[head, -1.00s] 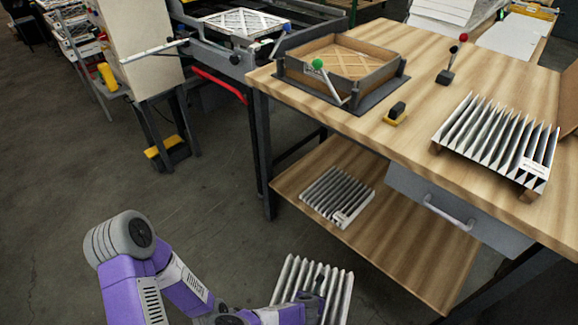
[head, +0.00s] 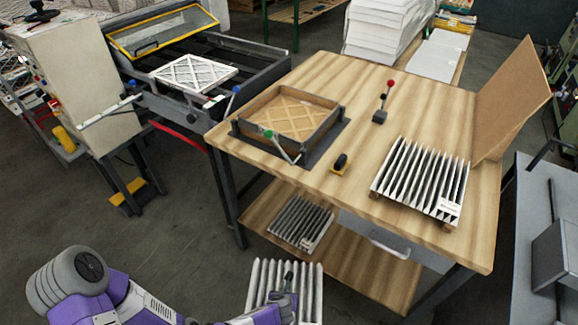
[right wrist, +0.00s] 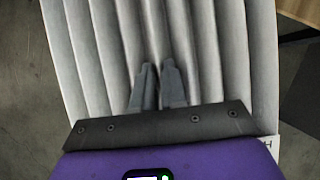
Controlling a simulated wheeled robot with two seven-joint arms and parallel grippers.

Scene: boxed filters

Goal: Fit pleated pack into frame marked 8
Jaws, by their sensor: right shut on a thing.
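A grey-white pleated pack (head: 257,283) is at the bottom of the head view, in front of the workbench. My right gripper (head: 288,279) is shut on it. In the right wrist view, the fingers (right wrist: 158,82) are closed on one pleat near the middle of the pack (right wrist: 215,60), and a white label sits at the pack's lower right corner. An open cardboard frame (head: 296,117) with a lattice bottom lies in a dark jig (head: 317,158) on the bench. I cannot read a number on it. My left gripper is not in view.
A second pack (head: 418,180) rests on the wooden bench (head: 350,100) at the right, and a third (head: 300,222) on the lower shelf. A green-knobbed lever (head: 283,148), a yellow-black block (head: 340,164) and a red-knobbed lever (head: 383,103) stand near the jig. A cardboard sheet (head: 512,98) leans behind.

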